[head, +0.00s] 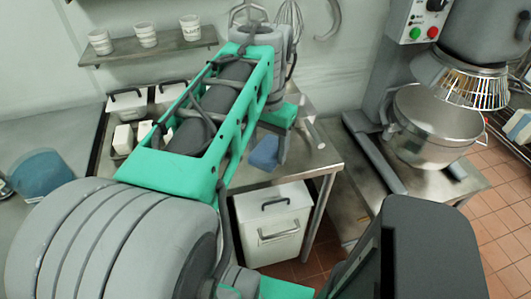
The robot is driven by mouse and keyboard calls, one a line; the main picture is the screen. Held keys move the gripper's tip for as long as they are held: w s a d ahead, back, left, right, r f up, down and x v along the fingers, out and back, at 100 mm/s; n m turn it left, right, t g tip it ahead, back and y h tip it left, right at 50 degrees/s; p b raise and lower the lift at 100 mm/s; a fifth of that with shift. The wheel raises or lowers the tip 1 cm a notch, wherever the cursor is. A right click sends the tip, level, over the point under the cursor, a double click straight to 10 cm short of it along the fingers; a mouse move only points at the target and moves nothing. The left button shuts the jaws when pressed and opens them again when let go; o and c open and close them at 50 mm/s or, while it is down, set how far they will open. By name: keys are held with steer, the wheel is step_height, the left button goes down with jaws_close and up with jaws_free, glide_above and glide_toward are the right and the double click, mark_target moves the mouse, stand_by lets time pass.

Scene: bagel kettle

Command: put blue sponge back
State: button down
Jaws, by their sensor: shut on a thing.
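The blue sponge (265,153) is a small blue block at the right part of the steel table, just below the end of my arm. My gripper (281,147) points down and is shut on the sponge. One grey finger shows at the sponge's right side; the other finger is hidden. I cannot tell whether the sponge touches the tabletop or is held just above it.
The steel table (314,160) carries white lidded bins (127,104) and small white blocks (123,139) at left. A white bin (272,225) stands under it. A mixer with a steel bowl (436,125) stands right. A shelf (150,52) holds three cups. My arm hides the table's middle.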

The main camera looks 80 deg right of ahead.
mark_target(265, 143)
steer(key=d+f, duration=0.2)
steer(key=w+d+f, duration=0.1)
steer(key=d+f, duration=0.1)
steer(key=d, duration=0.1)
steer(key=w+d+f, duration=0.1)
steer(key=d+f, duration=0.1)
steer(key=shift+w+d+f+p, duration=0.2)
steer(key=shift+w+f+p, duration=0.05)
steer(key=shift+f+p, duration=0.1)
steer(key=shift+w+d+f, duration=0.1)
steer(key=shift+d+f, duration=0.1)
steer(key=shift+f, duration=0.75)
steer(key=shift+d+f, duration=0.15)
steer(key=shift+f, duration=0.8)
steer(key=shift+f, duration=0.2)
steer(key=shift+c, duration=1.9)
jaws_free()
